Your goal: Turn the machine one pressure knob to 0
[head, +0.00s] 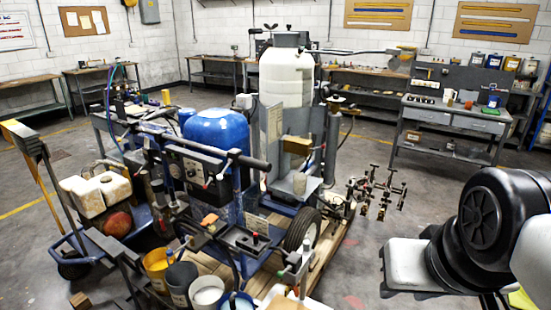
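The line striper machine stands in the middle of the head view, with a blue rounded tank (216,135) and a tall white tank (287,85). A dark control panel (195,167) with small round gauges or knobs sits below the black handlebar (262,164), in front of the blue tank. The panel is too small to tell which part is the pressure knob or what it is set to. Part of my arm shows at the lower right, well apart from the panel. My gripper's fingers do not show.
A pallet (330,250) lies under the machine. Buckets, including a yellow one (158,268), stand at its front left. A small engine cart (75,268) stands at left. A grey workbench (455,118) stands at back right. The floor right of the machine is partly clear.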

